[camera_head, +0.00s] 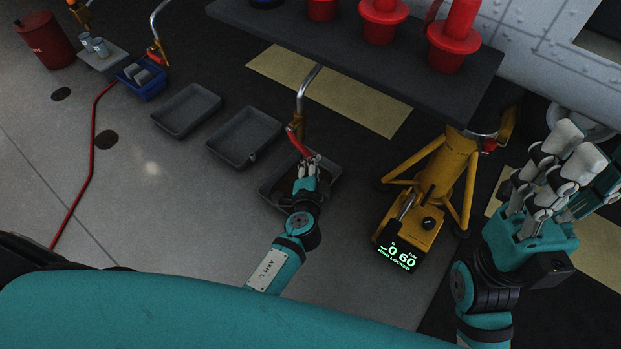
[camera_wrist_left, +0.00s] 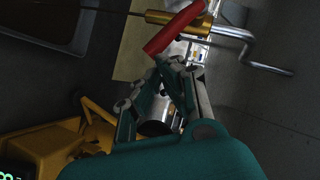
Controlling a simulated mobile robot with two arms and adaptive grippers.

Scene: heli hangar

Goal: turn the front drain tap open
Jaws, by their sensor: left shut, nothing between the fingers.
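The front drain tap (camera_head: 301,118) has a curved metal pipe, a brass-coloured body and a red lever (camera_head: 297,142). The lever slants down toward my left gripper in the head view. In the left wrist view the red lever (camera_wrist_left: 174,28) crosses the brass body (camera_wrist_left: 185,22) at a slant. My left gripper (camera_head: 307,163) is shut and empty, with its fingertips close to the lever's lower end; I cannot tell whether they touch it. My right gripper (camera_head: 572,150) is open and empty at the right, well away from the tap.
A grey drip tray (camera_head: 277,200) lies below my left gripper. More grey trays (camera_head: 240,138) lie to its left. A yellow stand (camera_head: 445,185) with a lit display stands to the right. A dark shelf (camera_head: 400,62) with red parts overhangs behind. A red hose (camera_head: 92,140) lies far left.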

